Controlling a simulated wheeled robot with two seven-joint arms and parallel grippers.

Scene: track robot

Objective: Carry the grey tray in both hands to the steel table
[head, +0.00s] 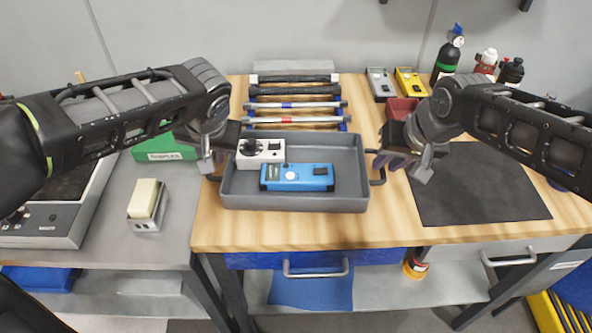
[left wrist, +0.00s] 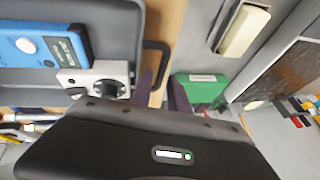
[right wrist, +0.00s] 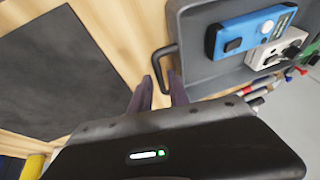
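The grey tray (head: 295,203) sits on the wooden bench top (head: 225,233). It holds a white device with a black dial (head: 270,153) and a blue meter (head: 297,178). My left gripper (head: 208,170) is open at the tray's left handle, which shows between its fingers in the left wrist view (left wrist: 165,52). My right gripper (head: 396,162) is open at the right handle (head: 381,170), whose bar shows between its fingers in the right wrist view (right wrist: 157,62). Neither gripper visibly clamps its handle. I cannot tell which surface is the steel table.
A grey metal-looking surface (head: 172,235) adjoins at left, with a sponge block (head: 145,200), a green box (head: 165,148) and a scale-like machine (head: 55,205). A dark mat (head: 475,190) lies right of the tray. Tools on a rack (head: 293,105) lie behind it; bottles (head: 447,58) stand back right.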

